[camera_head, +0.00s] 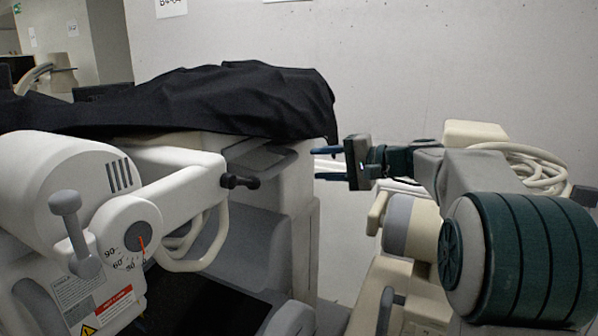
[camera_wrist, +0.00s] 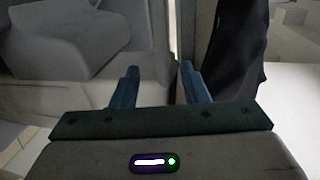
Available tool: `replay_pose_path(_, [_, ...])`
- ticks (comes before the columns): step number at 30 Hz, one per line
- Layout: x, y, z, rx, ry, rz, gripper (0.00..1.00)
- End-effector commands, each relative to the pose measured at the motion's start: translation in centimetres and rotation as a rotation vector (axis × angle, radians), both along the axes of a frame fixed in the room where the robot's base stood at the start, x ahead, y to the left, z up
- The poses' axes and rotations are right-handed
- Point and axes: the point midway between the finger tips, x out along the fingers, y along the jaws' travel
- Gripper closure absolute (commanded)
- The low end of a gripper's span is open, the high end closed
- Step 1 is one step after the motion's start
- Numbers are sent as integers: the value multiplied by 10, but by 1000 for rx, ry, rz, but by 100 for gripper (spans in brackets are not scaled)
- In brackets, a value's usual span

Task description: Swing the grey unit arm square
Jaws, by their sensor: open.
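The light grey unit (camera_head: 60,180) stands at the left of the head view. Its arm (camera_head: 180,195) reaches from the dial hub up and right, ending in a dark handle (camera_head: 240,181). The dial (camera_head: 137,236) has marks including 90 and 60; its orange pointer points down, toward the low end of the marks. My gripper (camera_head: 326,163) is open and empty, fingers pointing left, to the right of the dark handle and apart from it. In the wrist view the open fingers (camera_wrist: 159,70) face grey panels and dark cloth; the handle does not show clearly there.
A black cloth (camera_head: 190,100) drapes over the cart behind the arm, its edge hanging near my gripper. The grey cart body (camera_head: 295,200) stands between the handle and my gripper. A cream unit (camera_head: 400,225) with coiled hose is at the right, close to my arm.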

Motion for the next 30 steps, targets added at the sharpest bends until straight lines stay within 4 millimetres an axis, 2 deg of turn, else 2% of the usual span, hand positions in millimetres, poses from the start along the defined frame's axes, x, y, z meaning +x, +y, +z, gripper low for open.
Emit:
replay_pose_path(3, [-9, -19, 2, 0, -1, -4, 59])
replay_pose_path(9, [-16, -34, 7, 2, -1, -3, 59])
replay_pose_path(22, [-22, -31, 3, -18, 11, 1, 59])
replay_pose_path(26, [-47, -17, -20, -120, 69, 14, 59])
replay_pose_path(30, [-100, 0, -69, -333, 163, 42, 59])
